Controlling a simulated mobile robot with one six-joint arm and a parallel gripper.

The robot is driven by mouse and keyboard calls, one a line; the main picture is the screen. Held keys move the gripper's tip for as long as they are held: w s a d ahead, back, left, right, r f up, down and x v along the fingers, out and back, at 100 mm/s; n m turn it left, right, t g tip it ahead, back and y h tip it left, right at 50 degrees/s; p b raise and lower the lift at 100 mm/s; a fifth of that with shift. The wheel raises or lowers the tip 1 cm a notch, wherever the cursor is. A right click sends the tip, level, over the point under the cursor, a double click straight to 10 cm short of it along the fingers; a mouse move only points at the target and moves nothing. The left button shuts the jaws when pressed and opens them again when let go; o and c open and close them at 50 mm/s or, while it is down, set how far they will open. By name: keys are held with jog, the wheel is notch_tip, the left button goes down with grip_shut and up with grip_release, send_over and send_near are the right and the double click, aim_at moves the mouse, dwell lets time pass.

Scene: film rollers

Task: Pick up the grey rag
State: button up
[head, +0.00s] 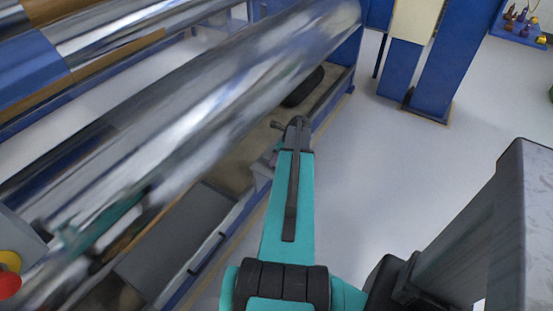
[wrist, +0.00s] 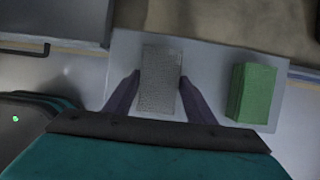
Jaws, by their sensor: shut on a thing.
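The grey rag (wrist: 162,66) is a small, rough-textured grey block shape in the middle of the wrist view. My gripper (wrist: 161,82) has one dark finger on each side of it and is shut on it. The rag is over or on a pale plate (wrist: 215,62); I cannot tell whether it is lifted clear. In the head view my teal arm reaches forward to the machine's edge, and the rag cannot be made out there.
A green block (wrist: 251,93) lies on the plate to the right of the rag. In the head view a large shiny roller (head: 215,95) runs diagonally close beside my arm. Blue posts (head: 437,65) stand at the upper right. Grey floor (head: 390,150) is open to the right.

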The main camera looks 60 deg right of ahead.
jog(key=shift+r, duration=0.15)
jog(key=shift+r, duration=0.6)
jog(key=v, duration=0.2)
jog(key=shift+a+r+b, duration=0.25)
jog(key=shift+r+b, duration=0.05)
jog(key=s+a, duration=0.2)
jog(key=s, duration=0.2)
jog(key=s+a+r+b, duration=0.1)
jog(key=s+a, duration=0.1)
jog(key=s, duration=0.3)
jog(key=s+a, duration=0.1)
jog(key=s, duration=0.4)
jog(key=shift+a+r, duration=0.2)
jog(key=shift+a, duration=0.2)
jog(key=shift+o, duration=0.8)
jog(key=shift+w, duration=0.1)
jog(key=shift+c, duration=0.4)
